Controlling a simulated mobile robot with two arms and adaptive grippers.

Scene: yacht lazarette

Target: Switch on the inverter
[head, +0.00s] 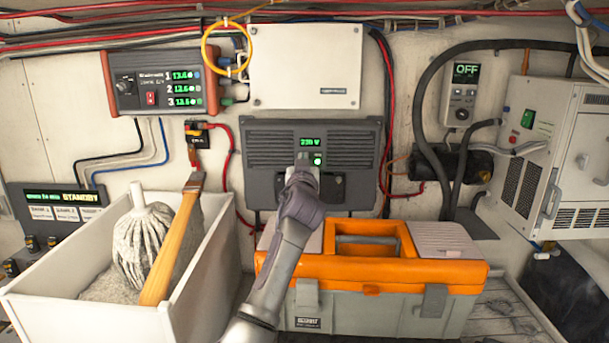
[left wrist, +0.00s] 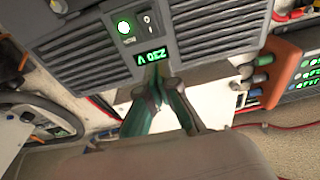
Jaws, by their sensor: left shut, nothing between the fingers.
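The inverter (head: 268,150) is a dark grey louvred box on the back wall. Its display (head: 311,142) reads 230 V in green, and a green lamp (head: 318,160) glows below it. The left wrist view shows the inverter (left wrist: 205,35) upside down, with the display (left wrist: 151,57), the lit round green lamp (left wrist: 124,27) and a black rocker switch (left wrist: 147,22) beside it. My left gripper (head: 303,158) is shut and empty, its tips (left wrist: 160,76) just in front of the panel near the display. I cannot tell whether they touch it. My right gripper is not in view.
An orange and grey toolbox (head: 460,277) stands below the inverter, under my left arm. A white bin (head: 205,290) with a mop and wooden handle is at left. A white machine (head: 560,150) with hoses is at right. A charger panel (head: 125,68) hangs upper left.

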